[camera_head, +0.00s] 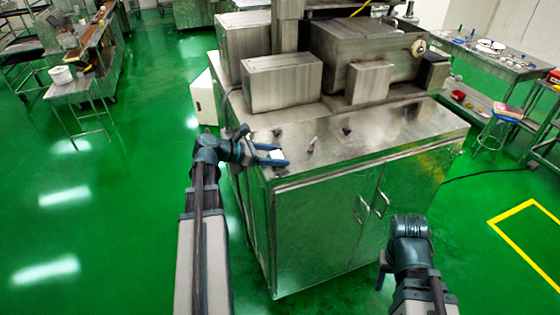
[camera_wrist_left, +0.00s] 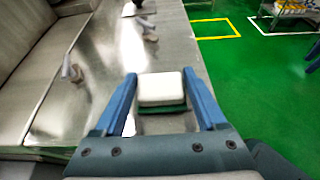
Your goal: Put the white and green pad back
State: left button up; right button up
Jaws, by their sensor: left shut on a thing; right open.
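The white and green pad (camera_wrist_left: 161,90) is a small block, white on top with a green layer beneath. In the left wrist view it sits between the two blue fingers of my left gripper (camera_wrist_left: 162,88), which is shut on it. In the head view the pad (camera_head: 276,154) shows as a small white patch at the fingers of my left gripper (camera_head: 275,156), over the front left corner of the metal cabinet top. Whether the pad touches the surface is unclear. My right gripper (camera_head: 382,272) is in front of the cabinet, low at the right, empty and partly hidden by its wrist.
The metal machine cabinet (camera_head: 325,225) carries large steel boxes (camera_head: 282,82) at the back of its top. Small fittings (camera_head: 312,144) stand on the top right of my left gripper. A stool (camera_head: 492,135) and side table stand at the right.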

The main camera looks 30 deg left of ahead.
pick_arm(q)
jog(key=shift+f, duration=0.15)
jog(key=o, duration=1.4)
jog(key=shift+r, duration=0.25)
jog(key=p+v, duration=0.5)
jog(key=v, duration=0.7)
jog(key=shift+s+a+f, duration=0.1)
